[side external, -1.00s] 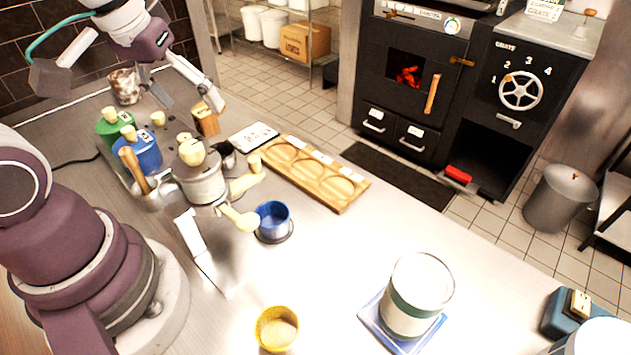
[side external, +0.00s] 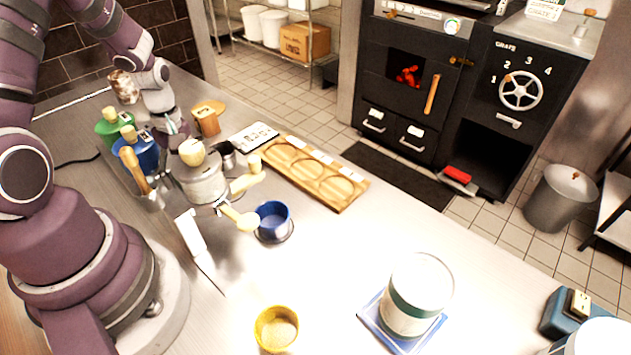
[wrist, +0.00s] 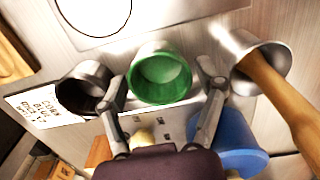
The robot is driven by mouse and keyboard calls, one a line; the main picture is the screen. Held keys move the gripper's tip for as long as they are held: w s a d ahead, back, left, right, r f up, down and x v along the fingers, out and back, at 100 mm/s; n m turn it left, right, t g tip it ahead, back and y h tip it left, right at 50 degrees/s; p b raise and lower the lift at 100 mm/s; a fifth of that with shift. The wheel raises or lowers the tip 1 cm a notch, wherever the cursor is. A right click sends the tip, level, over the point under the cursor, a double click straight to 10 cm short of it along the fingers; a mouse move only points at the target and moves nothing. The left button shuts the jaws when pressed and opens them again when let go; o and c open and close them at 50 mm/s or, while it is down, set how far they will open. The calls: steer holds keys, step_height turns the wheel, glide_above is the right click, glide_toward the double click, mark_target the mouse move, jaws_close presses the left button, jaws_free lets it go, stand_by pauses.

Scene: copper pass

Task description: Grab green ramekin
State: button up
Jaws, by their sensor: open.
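The green ramekin (wrist: 160,74) shows in the wrist view, upper middle, with its open mouth facing the camera. My gripper (wrist: 160,92) is open, with one finger on each side of the ramekin. I cannot tell whether the fingers touch it. In the side external view my gripper (side external: 178,133) is low over the back left of the counter, behind the lidded metal pot (side external: 203,185). I cannot make out the green ramekin in that view; the pot and my gripper block the area.
In the wrist view a dark metal cup (wrist: 84,88) stands close left, and a metal vessel with a wooden handle (wrist: 275,90) and a blue canister (wrist: 236,138) crowd the right. A green canister (side external: 108,127) stands at the left in the side view.

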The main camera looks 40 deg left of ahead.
steer(key=shift+f, duration=0.4)
steer(key=c, duration=0.9)
steer(key=shift+r, duration=0.1)
steer(key=shift+c, duration=0.2)
